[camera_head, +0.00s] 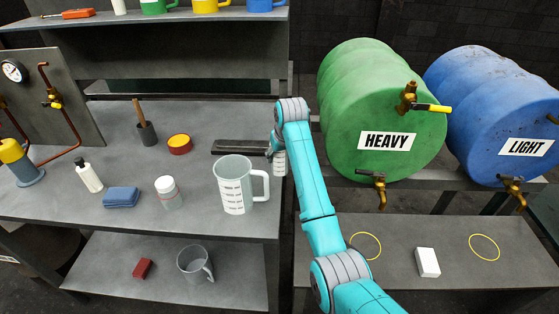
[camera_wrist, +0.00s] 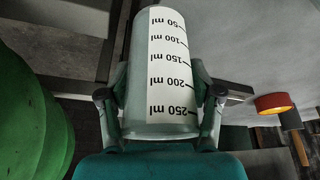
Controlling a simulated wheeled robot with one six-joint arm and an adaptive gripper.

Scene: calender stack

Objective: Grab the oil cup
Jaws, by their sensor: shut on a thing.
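The oil cup is a clear cup with a white scale marked 50 to 250 ml, and it fills the middle of the wrist view (camera_wrist: 165,60). My gripper (camera_wrist: 162,98) is shut on it, with one finger on each side. In the head view the cup (camera_head: 280,164) shows small beside the end of my arm, at the bench's right edge. My gripper (camera_head: 277,148) is partly hidden there by my arm. I cannot tell whether the cup touches the bench.
A large measuring jug (camera_head: 234,190) stands close by on the bench (camera_head: 100,210). A dark flat bar (camera_head: 235,147) lies behind it. A green HEAVY drum (camera_head: 375,110) and a blue LIGHT drum (camera_head: 490,100) with taps stand right. A white block (camera_head: 428,262) sits below them between yellow rings.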

